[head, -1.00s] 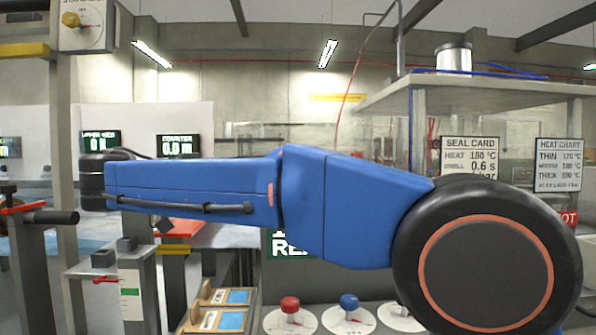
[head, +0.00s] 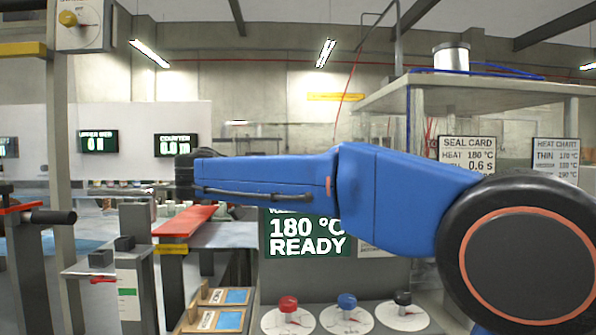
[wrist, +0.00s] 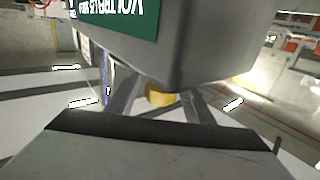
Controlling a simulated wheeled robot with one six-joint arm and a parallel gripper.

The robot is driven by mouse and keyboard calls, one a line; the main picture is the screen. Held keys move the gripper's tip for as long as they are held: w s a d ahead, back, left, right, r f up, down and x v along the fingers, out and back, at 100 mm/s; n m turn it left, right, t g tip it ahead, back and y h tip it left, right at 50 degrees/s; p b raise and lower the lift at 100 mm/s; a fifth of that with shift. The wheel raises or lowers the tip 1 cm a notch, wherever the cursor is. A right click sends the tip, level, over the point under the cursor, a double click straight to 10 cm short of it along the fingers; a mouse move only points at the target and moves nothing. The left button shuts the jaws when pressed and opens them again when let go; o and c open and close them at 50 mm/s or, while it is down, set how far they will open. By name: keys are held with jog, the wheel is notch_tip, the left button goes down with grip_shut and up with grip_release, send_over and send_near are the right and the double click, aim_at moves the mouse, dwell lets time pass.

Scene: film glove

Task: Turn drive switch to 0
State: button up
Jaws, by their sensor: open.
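A dial box (head: 80,25) with a yellow knob (head: 68,18) and a red pointer is on a post at the upper left of the head view. Its lettering is not readable, so I cannot tell whether it is the drive switch. Red (head: 288,305), blue (head: 347,301) and black (head: 403,299) knobs sit on white round dials at the bottom; their labels are unreadable too.
A green screen (head: 305,237) reads 180 °C READY behind my arm. A red-topped stand (head: 185,221) and a grey post (head: 140,250) stand at left. Wooden trays (head: 215,305) lie low in the middle. A grey body with a green sign (wrist: 125,15) fills the wrist view's top.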

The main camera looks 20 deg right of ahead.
jog(key=shift+w+d, duration=0.25)
jog(key=shift+d, duration=0.25)
jog(key=c, duration=1.1)
jog(key=shift+o, duration=0.2)
